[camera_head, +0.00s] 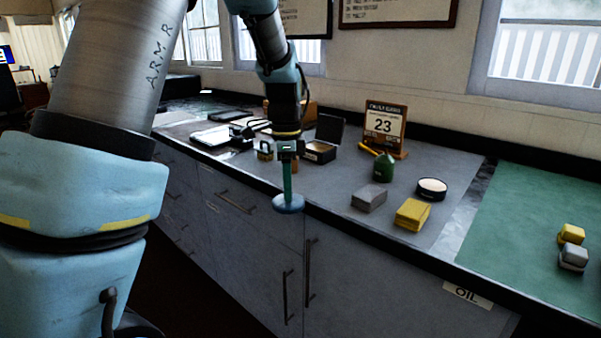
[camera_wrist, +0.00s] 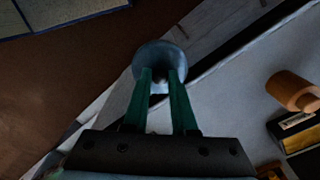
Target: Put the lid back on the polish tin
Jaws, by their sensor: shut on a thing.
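My gripper (camera_head: 287,192) points down with its green fingers shut on a round blue-grey lid (camera_head: 288,205). In the wrist view, the lid (camera_wrist: 160,60) sits at the tips of my gripper (camera_wrist: 161,80). It is held in the air by the counter's front edge, apart from the tin. The polish tin (camera_head: 432,188) looks like the round, dark, open tin with a pale filling, standing on the grey mat to the right of my gripper. I cannot make out the tin in the wrist view.
On the grey mat (camera_head: 330,190) stand a grey block (camera_head: 369,197), a yellow block (camera_head: 412,214), a green object (camera_head: 385,167) and a calendar (camera_head: 385,128). An open dark box (camera_head: 322,150) stands behind my gripper. A green mat (camera_head: 530,220) at right holds small blocks (camera_head: 572,246).

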